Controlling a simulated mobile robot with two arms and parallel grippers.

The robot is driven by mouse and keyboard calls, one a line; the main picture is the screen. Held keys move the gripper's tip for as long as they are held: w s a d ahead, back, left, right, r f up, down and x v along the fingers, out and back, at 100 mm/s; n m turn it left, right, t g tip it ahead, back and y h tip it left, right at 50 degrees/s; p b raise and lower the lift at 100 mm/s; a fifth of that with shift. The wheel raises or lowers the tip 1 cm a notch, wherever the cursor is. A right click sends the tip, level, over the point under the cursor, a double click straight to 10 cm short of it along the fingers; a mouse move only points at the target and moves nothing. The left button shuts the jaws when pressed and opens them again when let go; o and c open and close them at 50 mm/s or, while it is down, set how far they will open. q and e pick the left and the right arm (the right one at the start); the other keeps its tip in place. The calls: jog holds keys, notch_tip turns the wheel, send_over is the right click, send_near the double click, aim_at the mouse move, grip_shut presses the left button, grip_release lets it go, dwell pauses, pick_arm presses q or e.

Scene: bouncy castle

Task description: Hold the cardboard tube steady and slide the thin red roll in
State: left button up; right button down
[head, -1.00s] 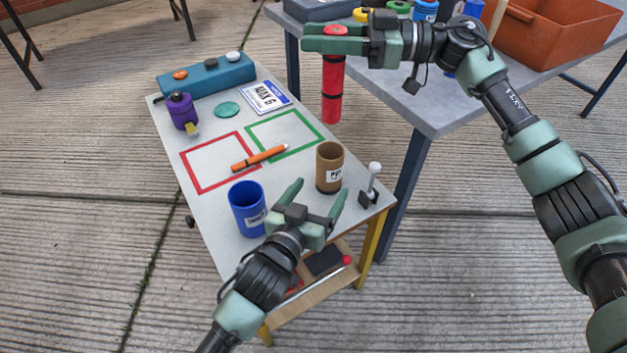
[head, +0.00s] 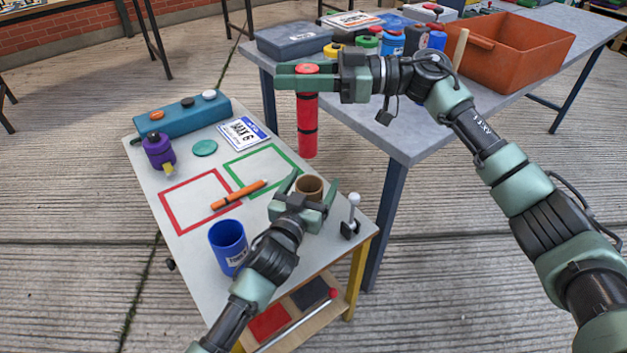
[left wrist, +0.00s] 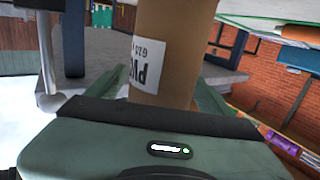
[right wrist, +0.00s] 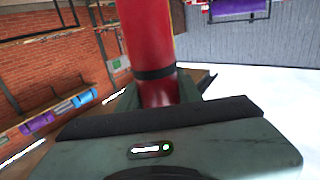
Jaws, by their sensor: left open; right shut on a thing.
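The brown cardboard tube (head: 309,187) stands upright on the small white table (head: 185,235). My left gripper (head: 311,190) is open, one finger on each side of the tube. In the left wrist view the tube (left wrist: 165,50), with its white label, stands between the fingers (left wrist: 168,90); contact cannot be told. My right gripper (head: 281,77) is shut on the thin red roll (head: 307,128) near its top. The roll hangs upright in the air, higher than the tube and apart from it. It also shows between the fingers in the right wrist view (right wrist: 148,45).
A blue cup (head: 228,243) and a small post stand (head: 351,215) flank the tube. An orange marker (head: 238,195) lies across the red and green outlines. A grey table (head: 400,130) with an orange bin (head: 520,50) stands behind the roll.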

pick_arm(q)
jog(key=shift+w+d, duration=0.15)
jog(key=shift+w, duration=0.25)
jog(key=shift+c, duration=0.3)
grip_shut()
pick_arm(e)
notch_tip(320, 180, down, 20)
jog(key=m+t+h, duration=0.1)
jog(key=m+t, duration=0.3)
jog(key=t, duration=0.3)
jog(key=shift+w+d+r+m+h, duration=0.15)
jog(key=shift+w+m+h, duration=0.15)
jog(key=shift+w+m, duration=0.15)
